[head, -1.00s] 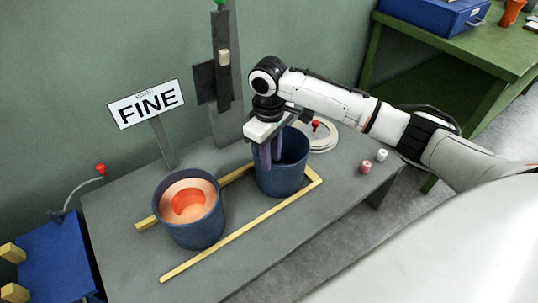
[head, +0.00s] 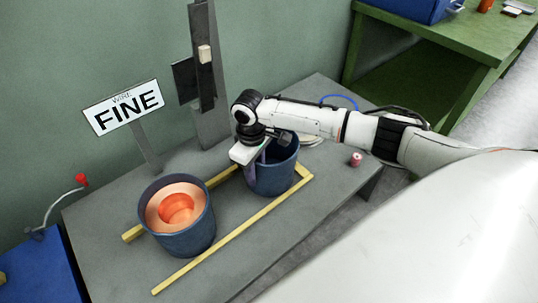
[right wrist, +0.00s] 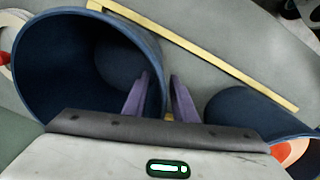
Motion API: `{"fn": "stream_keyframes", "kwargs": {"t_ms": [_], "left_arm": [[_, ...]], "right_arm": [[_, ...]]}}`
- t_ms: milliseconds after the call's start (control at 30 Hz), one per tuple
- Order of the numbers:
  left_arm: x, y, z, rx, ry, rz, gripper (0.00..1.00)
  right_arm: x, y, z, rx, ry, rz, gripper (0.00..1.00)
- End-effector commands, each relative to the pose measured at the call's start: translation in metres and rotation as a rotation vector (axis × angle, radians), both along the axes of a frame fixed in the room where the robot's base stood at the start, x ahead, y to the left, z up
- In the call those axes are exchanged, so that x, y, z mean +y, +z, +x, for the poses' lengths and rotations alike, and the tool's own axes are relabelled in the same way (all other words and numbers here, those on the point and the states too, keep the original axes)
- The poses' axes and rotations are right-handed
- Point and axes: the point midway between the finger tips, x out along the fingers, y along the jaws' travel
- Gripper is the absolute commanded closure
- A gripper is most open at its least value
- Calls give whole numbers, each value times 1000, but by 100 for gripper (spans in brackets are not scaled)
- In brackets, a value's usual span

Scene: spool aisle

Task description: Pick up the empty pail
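The empty pail (head: 275,180) is dark blue and stands upright on the grey table within the yellow bars. In the right wrist view its open dark inside (right wrist: 75,65) shows no contents. My right gripper (head: 250,176) is at the pail's left rim, pointing down. In the right wrist view its two purple fingers (right wrist: 159,78) straddle the rim, one inside and one outside, with a small gap visible around the wall. A second blue pail (head: 183,238) holding a copper-coloured coil stands to the left. My left gripper is not in view.
Yellow bars (head: 232,236) border the pails on the table (head: 110,235). A FINE sign (head: 125,108) and a dark post (head: 205,75) stand behind. A small pink-and-white spool (head: 356,159) lies right. A green bench (head: 455,45) stands back right.

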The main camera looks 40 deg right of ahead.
Motion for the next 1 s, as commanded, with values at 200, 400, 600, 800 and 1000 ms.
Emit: {"fn": "stream_keyframes", "kwargs": {"t_ms": [200, 400, 600, 800, 1000], "left_arm": [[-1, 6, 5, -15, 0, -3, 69], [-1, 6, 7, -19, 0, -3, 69], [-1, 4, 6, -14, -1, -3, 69], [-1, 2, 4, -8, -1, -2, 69], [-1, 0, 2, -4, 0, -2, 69]], "right_arm": [[0, -2, 0, -1, 1, 0, 75], [0, -2, 0, -1, 0, 0, 100], [0, -2, 0, -1, 0, 0, 100], [0, -2, 0, 0, 0, 0, 100], [0, -1, 0, 0, 0, -1, 100]]}}
